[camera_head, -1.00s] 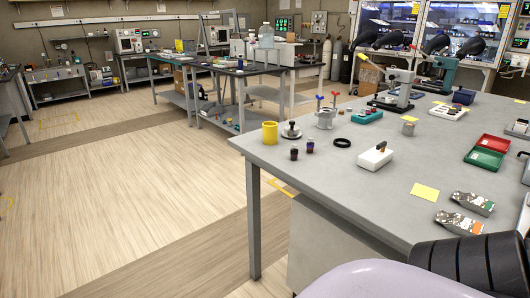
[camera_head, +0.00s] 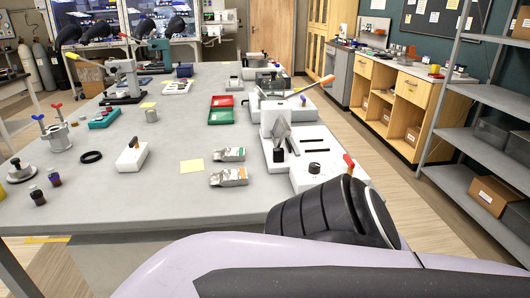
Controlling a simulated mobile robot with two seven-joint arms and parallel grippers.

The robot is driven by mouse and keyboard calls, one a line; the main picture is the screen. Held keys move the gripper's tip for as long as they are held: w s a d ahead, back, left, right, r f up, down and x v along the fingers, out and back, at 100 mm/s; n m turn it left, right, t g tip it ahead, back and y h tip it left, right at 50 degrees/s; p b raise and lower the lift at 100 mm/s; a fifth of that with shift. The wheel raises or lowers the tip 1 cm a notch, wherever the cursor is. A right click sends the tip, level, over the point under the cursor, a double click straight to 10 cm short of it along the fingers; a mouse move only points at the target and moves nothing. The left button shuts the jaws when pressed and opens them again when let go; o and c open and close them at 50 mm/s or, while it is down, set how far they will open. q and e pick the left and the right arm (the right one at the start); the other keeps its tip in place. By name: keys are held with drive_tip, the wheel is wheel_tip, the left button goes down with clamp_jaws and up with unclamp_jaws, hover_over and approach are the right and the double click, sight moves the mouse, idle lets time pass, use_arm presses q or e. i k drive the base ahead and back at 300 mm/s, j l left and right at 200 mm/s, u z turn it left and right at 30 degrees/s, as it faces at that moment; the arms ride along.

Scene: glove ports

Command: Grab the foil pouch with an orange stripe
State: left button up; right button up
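Two silvery foil pouches lie flat on the grey table (camera_head: 165,205) in the head view. The nearer foil pouch (camera_head: 229,177) shows an orange mark at its right end. The farther foil pouch (camera_head: 229,154) appears to have a green mark instead. They lie apart, one behind the other, just left of a white-based device. Neither of my grippers is in view. Only a pale and black part of my own body shows along the bottom.
A yellow note (camera_head: 192,166) lies left of the pouches. The white-based device (camera_head: 315,172) with a red-tipped lever stands to their right. Red and green trays (camera_head: 221,117) lie behind them. A white switch box (camera_head: 132,158) and black ring (camera_head: 91,157) are farther left. Grey shelves (camera_head: 460,145) stand at the right.

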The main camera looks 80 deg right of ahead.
sight(234, 177)
drive_tip(key=z, duration=1.3)
